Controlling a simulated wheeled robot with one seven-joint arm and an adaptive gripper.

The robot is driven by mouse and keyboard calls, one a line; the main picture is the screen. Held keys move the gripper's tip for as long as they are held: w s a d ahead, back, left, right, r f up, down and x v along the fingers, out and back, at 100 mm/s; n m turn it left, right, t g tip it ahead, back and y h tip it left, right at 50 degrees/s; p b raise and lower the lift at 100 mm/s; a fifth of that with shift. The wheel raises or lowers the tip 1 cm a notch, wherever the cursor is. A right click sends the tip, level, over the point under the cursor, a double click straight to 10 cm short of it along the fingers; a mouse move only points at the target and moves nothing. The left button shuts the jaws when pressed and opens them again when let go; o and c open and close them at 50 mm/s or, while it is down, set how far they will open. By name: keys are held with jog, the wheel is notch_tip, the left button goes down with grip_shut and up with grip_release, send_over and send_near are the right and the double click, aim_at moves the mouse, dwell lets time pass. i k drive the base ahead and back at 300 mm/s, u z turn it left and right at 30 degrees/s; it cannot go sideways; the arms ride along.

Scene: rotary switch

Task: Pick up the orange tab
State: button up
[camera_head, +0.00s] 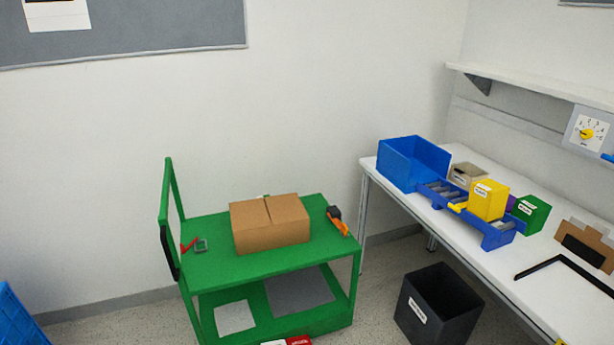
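An orange object with a dark end (337,220) lies on the right side of the green cart's top, apart from the cardboard box. It is the only clearly orange thing in view, and it is too small to tell whether it is a tab. A small yellow piece (458,207) sticks out at the left edge of the blue tray on the table. A white rotary switch panel (587,133) with a yellow knob is at the right, above the table. My gripper is not in view.
The green cart (215,266) carries a cardboard box (270,224) and a small red and grey item (195,245). The white table (470,252) holds a blue bin (411,163), a blue tray (497,238), a yellow box (488,200) and a green box (531,212). A black bin (437,307) stands on the floor between cart and table.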

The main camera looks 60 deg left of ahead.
aim_at(344, 234)
jog(key=u, duration=1.55)
